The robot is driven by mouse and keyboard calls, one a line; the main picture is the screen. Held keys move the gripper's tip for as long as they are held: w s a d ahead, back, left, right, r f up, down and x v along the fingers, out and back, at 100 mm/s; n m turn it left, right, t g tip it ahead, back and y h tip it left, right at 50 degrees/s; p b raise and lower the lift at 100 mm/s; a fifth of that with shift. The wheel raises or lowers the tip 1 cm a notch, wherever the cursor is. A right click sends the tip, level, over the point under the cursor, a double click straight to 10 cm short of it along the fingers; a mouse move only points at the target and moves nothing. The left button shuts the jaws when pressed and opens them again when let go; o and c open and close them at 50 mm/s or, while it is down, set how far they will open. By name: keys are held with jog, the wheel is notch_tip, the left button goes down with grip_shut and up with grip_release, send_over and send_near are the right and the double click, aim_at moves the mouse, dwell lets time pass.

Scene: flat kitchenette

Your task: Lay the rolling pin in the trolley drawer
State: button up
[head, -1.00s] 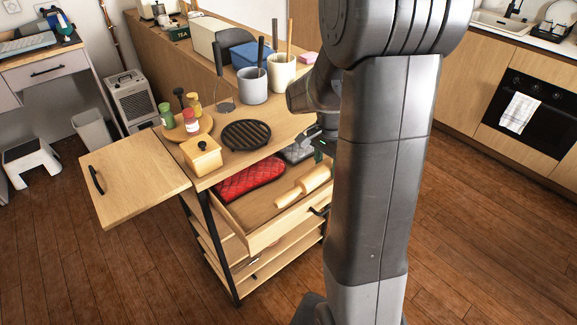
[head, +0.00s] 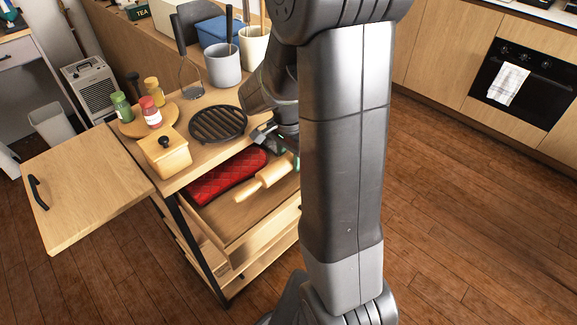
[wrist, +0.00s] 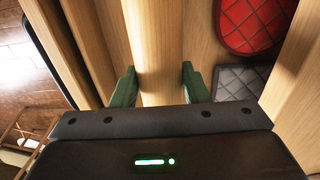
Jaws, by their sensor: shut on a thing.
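The light wooden rolling pin (head: 264,177) is over the inside of the open trolley drawer (head: 262,229), beside the red quilted mitt. Its right end is hidden behind my arm. I cannot tell whether it touches the drawer floor. My gripper (head: 291,160) is mostly hidden by my arm in the head view. In the wrist view, the green fingers of my gripper (wrist: 158,86) stand on either side of the pin (wrist: 156,55) and are shut on it.
The red mitt (head: 224,178) lies in the drawer; a grey quilted piece (wrist: 242,83) lies beside it in the wrist view. On the trolley top are a black round grate (head: 217,124), a wooden box (head: 164,152) and several jars. A side leaf (head: 88,190) sticks out left.

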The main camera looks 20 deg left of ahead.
aim_at(290, 167)
jog(key=shift+f, duration=1.75)
jog(key=shift+f, duration=0.1)
jog(key=shift+f+b, duration=0.15)
jog(key=shift+b, duration=0.15)
jog(key=o, duration=1.4)
jog(key=shift+c, duration=0.2)
jog(key=r, duration=0.4)
jog(key=r+p, duration=0.1)
jog(key=r, duration=0.7)
jog(key=shift+s+r+p, duration=0.25)
jog(key=shift+p, duration=0.05)
